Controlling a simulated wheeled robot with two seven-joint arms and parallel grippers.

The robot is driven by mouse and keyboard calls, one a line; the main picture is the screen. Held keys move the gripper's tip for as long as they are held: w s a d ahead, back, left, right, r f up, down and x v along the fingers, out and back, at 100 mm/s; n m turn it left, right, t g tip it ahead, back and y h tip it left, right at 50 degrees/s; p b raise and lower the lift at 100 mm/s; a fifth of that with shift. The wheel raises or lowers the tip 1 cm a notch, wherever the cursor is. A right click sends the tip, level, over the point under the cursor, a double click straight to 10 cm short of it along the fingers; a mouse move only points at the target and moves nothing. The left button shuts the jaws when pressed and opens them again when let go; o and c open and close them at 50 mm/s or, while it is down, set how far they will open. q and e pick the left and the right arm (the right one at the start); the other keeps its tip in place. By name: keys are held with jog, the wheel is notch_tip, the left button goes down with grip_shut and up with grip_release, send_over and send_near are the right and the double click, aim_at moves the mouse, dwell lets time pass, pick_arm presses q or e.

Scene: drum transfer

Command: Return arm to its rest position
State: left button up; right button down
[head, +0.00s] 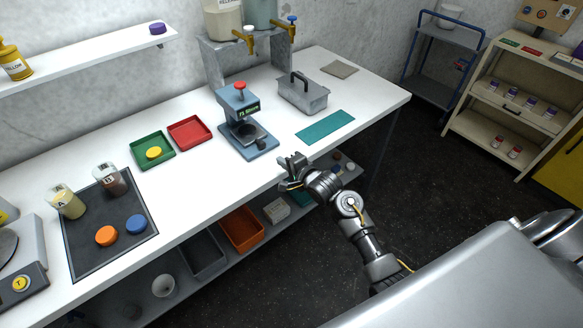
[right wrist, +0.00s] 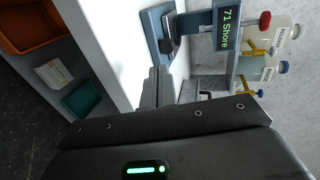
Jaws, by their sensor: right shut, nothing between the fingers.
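My right gripper (head: 292,168) is at the front edge of the white table (head: 212,168), just in front of the blue testing device (head: 247,128). It is shut and holds nothing. In the right wrist view its fingers (right wrist: 157,88) show close together, pointing toward the table, with the device and its green "71 Shore" display (right wrist: 227,27) beyond. My right arm reaches up from the lower right in the head view. My left gripper is not in view.
A teal mat (head: 325,125) and a grey lidded box (head: 303,95) lie right of the device. Green (head: 140,158) and red (head: 190,133) trays are left of it. An orange bin (head: 241,229) sits on the lower shelf. Dark floor is clear right of the arm.

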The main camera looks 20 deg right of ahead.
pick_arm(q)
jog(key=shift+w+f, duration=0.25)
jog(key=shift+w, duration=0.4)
pick_arm(e)
jog(key=v, duration=0.4)
jog(key=shift+d, duration=0.15)
jog(key=shift+f, duration=0.1)
